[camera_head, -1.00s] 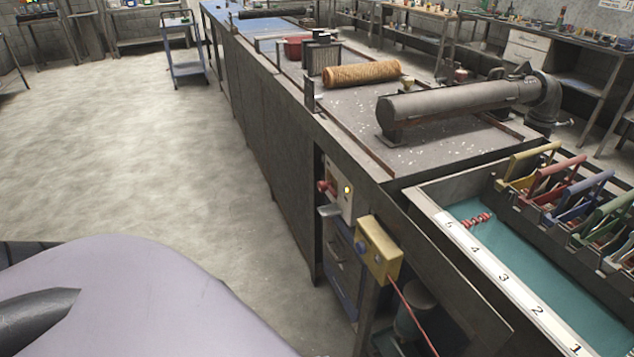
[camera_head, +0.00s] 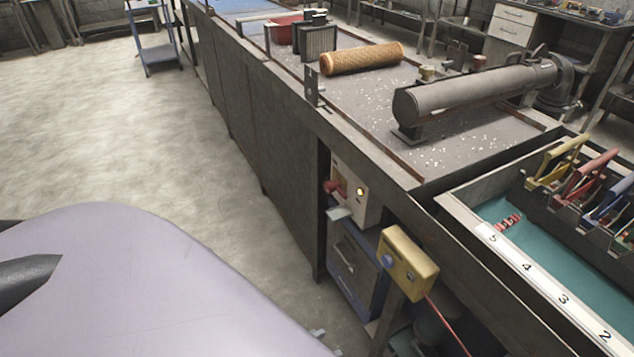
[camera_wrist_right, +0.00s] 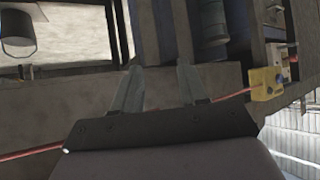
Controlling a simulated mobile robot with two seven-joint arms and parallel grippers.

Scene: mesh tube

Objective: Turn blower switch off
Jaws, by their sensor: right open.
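A white switch box (camera_head: 347,200) is fixed to the bench side in the head view, with a red knob (camera_head: 333,186) and a lit yellow lamp (camera_head: 361,191). A yellow box (camera_head: 412,265) with a blue button (camera_head: 388,261) and a red cable hangs nearer to me. I cannot tell which is the blower switch. The yellow box also shows at the right of the right wrist view (camera_wrist_right: 267,84). My right gripper (camera_wrist_right: 158,86) is open and empty, apart from both boxes. Two pale tips, seemingly its fingers, show at the bottom of the head view.
The long bench (camera_head: 290,150) carries a grey cylinder (camera_head: 470,95) and a tan mesh tube (camera_head: 362,58). A teal tray with coloured handles (camera_head: 560,160) stands at the right. A blue cabinet (camera_head: 355,270) is below the boxes.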

